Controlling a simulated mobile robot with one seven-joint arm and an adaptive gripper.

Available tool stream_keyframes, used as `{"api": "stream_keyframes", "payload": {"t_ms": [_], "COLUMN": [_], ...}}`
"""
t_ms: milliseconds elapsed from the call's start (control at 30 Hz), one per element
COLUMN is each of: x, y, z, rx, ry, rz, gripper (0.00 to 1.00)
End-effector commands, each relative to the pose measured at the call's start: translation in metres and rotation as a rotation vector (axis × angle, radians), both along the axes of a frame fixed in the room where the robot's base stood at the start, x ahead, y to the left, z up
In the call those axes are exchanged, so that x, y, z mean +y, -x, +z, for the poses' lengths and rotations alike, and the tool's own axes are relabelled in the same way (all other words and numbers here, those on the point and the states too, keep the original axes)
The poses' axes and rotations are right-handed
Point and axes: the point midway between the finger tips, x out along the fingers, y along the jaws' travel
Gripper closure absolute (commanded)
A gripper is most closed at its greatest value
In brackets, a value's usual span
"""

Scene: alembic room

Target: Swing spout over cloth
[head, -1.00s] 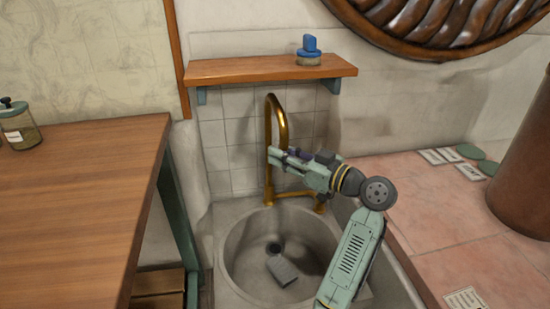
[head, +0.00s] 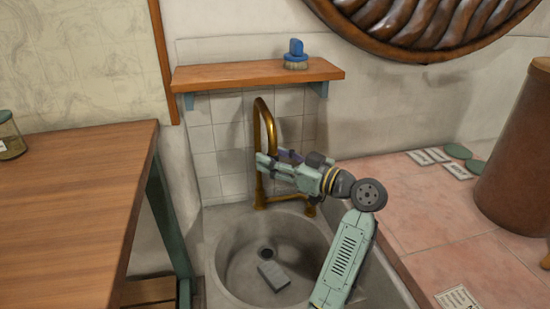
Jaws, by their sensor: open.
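The brass spout (head: 264,108) rises behind the sink as a tall gooseneck, its open end curving down on the right side. My gripper (head: 260,165) is open, pointing left, with its fingers overlapping the spout's lower part in the head view. Whether the fingers are around the spout or just in front of it, and whether they touch it, I cannot tell. A small grey rectangular piece (head: 274,276) lies in the sink basin near the drain; it may be the cloth, but its material is unclear.
The round stone sink (head: 232,268) is below my gripper. A wooden shelf (head: 225,76) with a blue-handled brush (head: 296,56) hangs above the spout. A wooden table (head: 70,200) stands left; a pink tiled counter (head: 430,225) lies right.

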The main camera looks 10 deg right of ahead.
Motion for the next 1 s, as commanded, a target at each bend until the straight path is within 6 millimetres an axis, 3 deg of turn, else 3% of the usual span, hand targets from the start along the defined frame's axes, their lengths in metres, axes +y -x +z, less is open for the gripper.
{"api": "stream_keyframes", "payload": {"t_ms": [167,700,1000], "x": [-0.008,-0.074,-0.08], "y": [0.008,0.083,0.091], "z": [0.0,0.0,0.0], "rx": [0.001,-0.001,0.0], "ry": [0.001,-0.001,0.0], "rz": [-0.001,-0.003,0.0], "gripper": [0.55,0.55,0.55]}}
